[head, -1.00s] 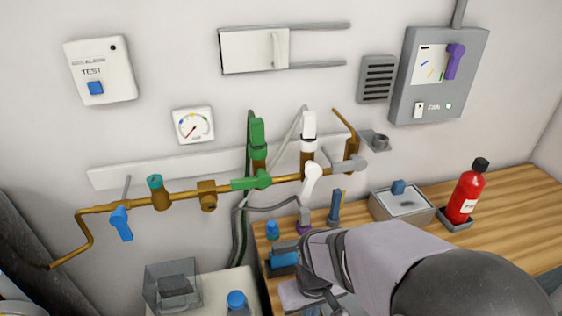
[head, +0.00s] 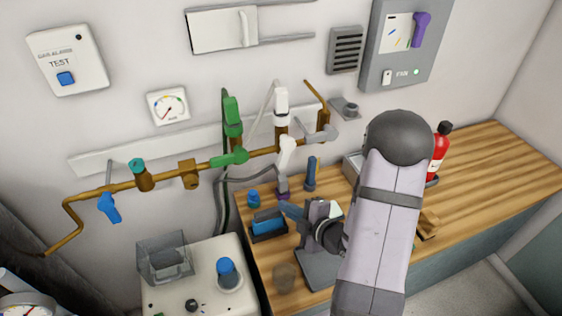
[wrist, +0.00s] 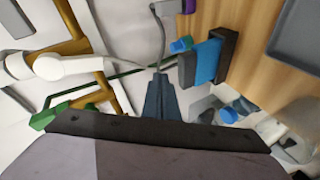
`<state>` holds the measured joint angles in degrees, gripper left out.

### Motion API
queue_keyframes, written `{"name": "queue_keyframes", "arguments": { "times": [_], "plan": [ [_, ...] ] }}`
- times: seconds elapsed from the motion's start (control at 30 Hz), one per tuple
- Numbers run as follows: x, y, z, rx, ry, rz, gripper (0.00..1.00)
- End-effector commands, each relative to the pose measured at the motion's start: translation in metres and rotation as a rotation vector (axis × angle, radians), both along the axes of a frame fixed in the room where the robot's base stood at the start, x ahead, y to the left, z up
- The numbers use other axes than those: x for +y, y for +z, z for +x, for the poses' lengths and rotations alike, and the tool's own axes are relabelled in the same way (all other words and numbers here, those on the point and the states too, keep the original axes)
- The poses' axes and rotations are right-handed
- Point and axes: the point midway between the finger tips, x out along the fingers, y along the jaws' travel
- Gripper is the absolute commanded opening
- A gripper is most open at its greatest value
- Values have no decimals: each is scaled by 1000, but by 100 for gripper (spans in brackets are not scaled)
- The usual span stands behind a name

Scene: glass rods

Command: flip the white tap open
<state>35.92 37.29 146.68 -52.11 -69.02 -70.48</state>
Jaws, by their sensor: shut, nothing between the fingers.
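The white tap handle (head: 286,153) hangs down at a slant from the brown pipe in the head view, below a white fitting (head: 281,98).
Green (head: 229,157) and blue (head: 109,207) taps sit further left on the same pipe. A blue block in a dark holder (head: 268,227), a blue-capped item (head: 253,198) and an upright blue tool (head: 311,173) stand near my gripper. A red extinguisher (head: 438,155) stands at right.

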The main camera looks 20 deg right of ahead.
Motion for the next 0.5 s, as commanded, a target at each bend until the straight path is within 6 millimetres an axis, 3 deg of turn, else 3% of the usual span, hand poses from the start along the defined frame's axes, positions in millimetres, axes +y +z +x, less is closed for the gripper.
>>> {"name": "queue_keyframes", "arguments": {
  "times": [0.1,0.3,0.5],
  "plan": [
    [4,31,-7,-176,46,8,0],
    [3,74,-20,-412,57,12,0],
    [-1,93,-28,-509,44,14,0]
  ]
}}
